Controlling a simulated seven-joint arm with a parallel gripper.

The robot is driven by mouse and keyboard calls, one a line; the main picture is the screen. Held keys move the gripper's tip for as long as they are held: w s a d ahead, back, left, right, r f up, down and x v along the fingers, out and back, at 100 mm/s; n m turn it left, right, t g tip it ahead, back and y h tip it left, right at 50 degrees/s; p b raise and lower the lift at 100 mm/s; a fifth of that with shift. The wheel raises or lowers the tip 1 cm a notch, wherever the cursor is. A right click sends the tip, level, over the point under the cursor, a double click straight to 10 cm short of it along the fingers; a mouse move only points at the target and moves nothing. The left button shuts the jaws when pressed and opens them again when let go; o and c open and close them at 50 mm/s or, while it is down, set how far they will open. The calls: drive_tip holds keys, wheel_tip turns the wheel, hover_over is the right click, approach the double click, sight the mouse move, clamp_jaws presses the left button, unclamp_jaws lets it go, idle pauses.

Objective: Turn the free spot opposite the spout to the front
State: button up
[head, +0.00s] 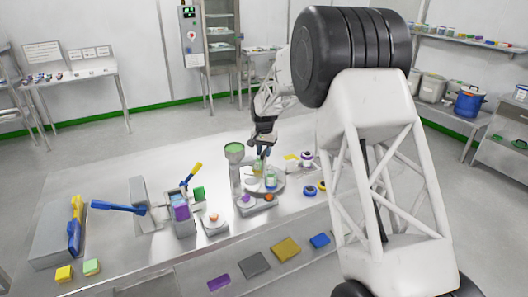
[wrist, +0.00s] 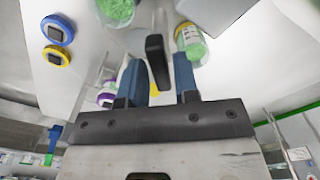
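A round grey turntable (head: 279,189) stands on the bench. On it I make out a yellowish jar (head: 258,167) and a jar with green contents (head: 271,181). A grey column with a green-filled hopper (head: 234,150) stands at its left; its spout is hard to make out. My gripper (head: 262,150) is low over the turntable, pointing down. In the wrist view its two blue fingers (wrist: 160,82) are apart, with a black bar (wrist: 157,62) between them; I cannot tell if they touch it. A jar of green granules (wrist: 190,45) is beside the right finger. The free spot is not clearly visible.
A base with purple and orange buttons (head: 257,205) is in front of the turntable. Blue round pieces (head: 309,190) lie to its right. A scale-like box (head: 215,224) and a purple-topped bin (head: 182,216) stand left. My arm covers the bench's right part.

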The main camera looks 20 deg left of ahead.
clamp_jaws()
drive_tip(key=shift+m, duration=9)
drive_tip(key=shift+o, duration=1.6)
unclamp_jaws()
